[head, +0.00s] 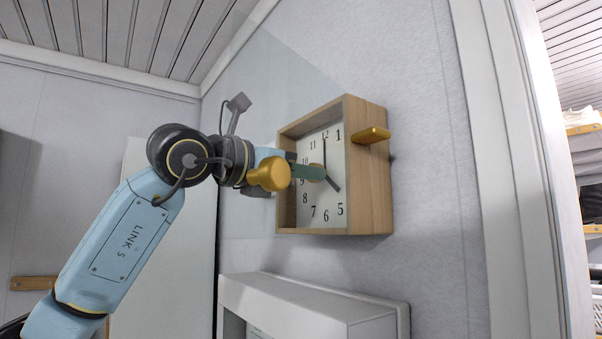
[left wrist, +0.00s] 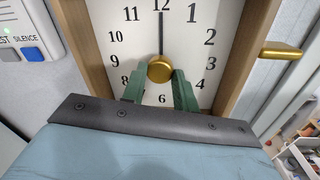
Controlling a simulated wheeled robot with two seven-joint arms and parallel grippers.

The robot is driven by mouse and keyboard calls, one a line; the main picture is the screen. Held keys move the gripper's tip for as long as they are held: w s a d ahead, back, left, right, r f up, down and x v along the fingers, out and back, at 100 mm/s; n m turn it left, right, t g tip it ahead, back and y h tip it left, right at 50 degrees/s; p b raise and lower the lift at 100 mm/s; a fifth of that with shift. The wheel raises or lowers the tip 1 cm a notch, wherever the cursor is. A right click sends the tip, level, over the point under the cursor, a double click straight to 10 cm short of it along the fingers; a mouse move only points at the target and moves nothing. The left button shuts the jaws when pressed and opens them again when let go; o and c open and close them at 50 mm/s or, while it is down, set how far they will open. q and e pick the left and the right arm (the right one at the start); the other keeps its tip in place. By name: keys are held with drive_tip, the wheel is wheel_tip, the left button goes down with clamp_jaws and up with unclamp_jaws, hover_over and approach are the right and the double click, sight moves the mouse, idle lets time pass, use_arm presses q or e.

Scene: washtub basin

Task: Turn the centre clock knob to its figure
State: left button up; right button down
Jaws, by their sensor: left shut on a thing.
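The wall clock is a light wood box (head: 370,190) with a white numbered face (head: 322,200); it also shows in the left wrist view (left wrist: 98,25). The brass centre knob (left wrist: 160,68) sits mid-face. My left gripper (left wrist: 158,76) is shut on the centre knob, its green fingers at the knob's lower left and lower right. In the head view my left gripper (head: 308,172) reaches the face from the left and mostly covers the knob. One dark hand points to 12; the other points to between 4 and 5. My right gripper is not in view.
A brass tab (head: 372,135) sticks out of the clock's right side. A white box (head: 310,295) is on the wall below. The left wrist view shows a panel (left wrist: 32,48) marked SILENCE at left. A white door frame (head: 500,170) stands at right.

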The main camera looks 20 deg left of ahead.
use_arm(q)
drive_tip(key=shift+m+h, duration=0.6)
drive_tip(key=shift+m, duration=4.5)
drive_tip(key=shift+f, duration=0.1)
drive_tip(key=o, duration=1)
drive_tip(key=shift+c, duration=0.2)
drive_tip(key=shift+a, duration=0.1)
